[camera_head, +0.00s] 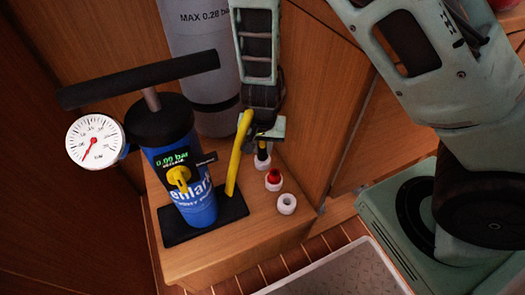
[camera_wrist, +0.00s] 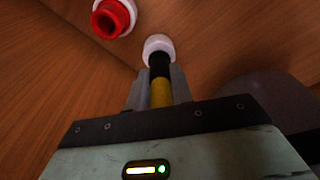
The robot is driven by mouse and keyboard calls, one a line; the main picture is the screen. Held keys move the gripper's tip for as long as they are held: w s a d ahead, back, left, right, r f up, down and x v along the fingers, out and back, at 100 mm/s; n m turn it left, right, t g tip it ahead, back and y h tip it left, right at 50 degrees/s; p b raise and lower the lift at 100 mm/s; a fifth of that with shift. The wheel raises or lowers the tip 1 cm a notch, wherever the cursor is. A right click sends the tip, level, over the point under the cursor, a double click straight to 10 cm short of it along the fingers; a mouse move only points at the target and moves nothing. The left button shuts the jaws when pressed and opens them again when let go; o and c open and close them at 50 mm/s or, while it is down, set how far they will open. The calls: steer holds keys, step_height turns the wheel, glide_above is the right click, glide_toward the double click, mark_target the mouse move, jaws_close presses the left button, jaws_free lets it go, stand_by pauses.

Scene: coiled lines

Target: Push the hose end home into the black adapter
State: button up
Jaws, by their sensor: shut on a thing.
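My gripper (camera_wrist: 158,88) is shut on the yellow hose end (camera_wrist: 161,95), which also shows below the gripper (camera_head: 262,143) in the head view. The black adapter (camera_wrist: 159,64) is in line with the hose end, between it and a white cup (camera_wrist: 158,44). In the head view the adapter (camera_head: 262,153) stands in its white cup (camera_head: 262,163) on the wooden ledge. Yellow and black appear to meet. I cannot tell how deep the hose end sits. The yellow hose (camera_head: 239,152) rises from the pump's foot toward my gripper.
A red adapter (camera_head: 273,176) in a white cup and an open white cup (camera_head: 287,204) stand in front of the black adapter. The blue pump (camera_head: 195,205), with a black handle and gauge (camera_head: 94,142), stands left. A grey cylinder (camera_head: 199,60) is behind.

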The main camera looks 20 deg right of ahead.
steer(key=shift+r, duration=0.1)
step_height(320, 180, up, 4)
steer(key=p, duration=0.4)
